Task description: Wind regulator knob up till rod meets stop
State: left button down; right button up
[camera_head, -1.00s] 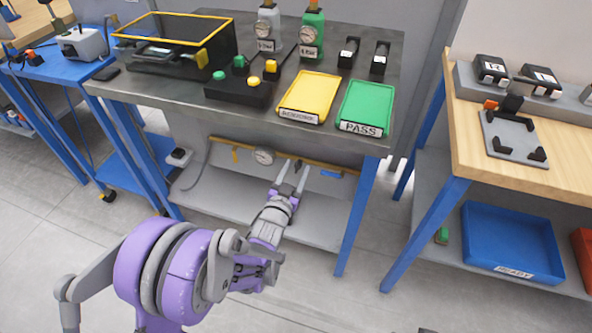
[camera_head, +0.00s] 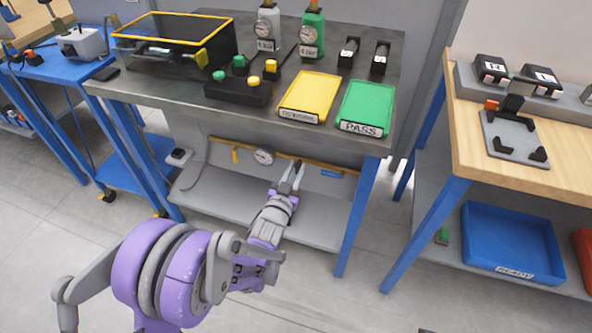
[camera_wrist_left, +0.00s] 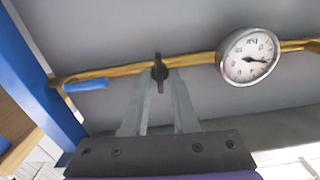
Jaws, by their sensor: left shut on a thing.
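The regulator knob (camera_wrist_left: 159,68) is small and black and sits on a yellow pipe (camera_wrist_left: 205,60) under the bench. My left gripper (camera_wrist_left: 162,82) is shut on the knob, one finger on each side. In the head view my left gripper (camera_head: 293,168) reaches the same pipe below the worktop, and its fingers largely hide the knob. A round white-faced gauge (camera_wrist_left: 249,57) is on the pipe to the right of the knob in the wrist view. It also shows in the head view (camera_head: 263,157). I cannot make out a rod or a stop. My right gripper is not in view.
The grey worktop (camera_head: 150,92) overhangs the pipe. It carries a yellow tray (camera_head: 309,95), a green tray (camera_head: 366,104) and a button box (camera_head: 238,91). A lower shelf (camera_head: 215,197) lies under the pipe. A blue handle (camera_wrist_left: 86,86) is on the pipe near a blue leg.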

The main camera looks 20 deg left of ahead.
pick_arm(q)
jog(key=shift+n, duration=0.4)
jog(key=c, duration=0.7)
grip_release()
jog(key=s, duration=1)
jog(key=shift+s+a+p, duration=0.2)
jog(key=shift+s+p, duration=0.1)
jog(key=shift+s, duration=0.1)
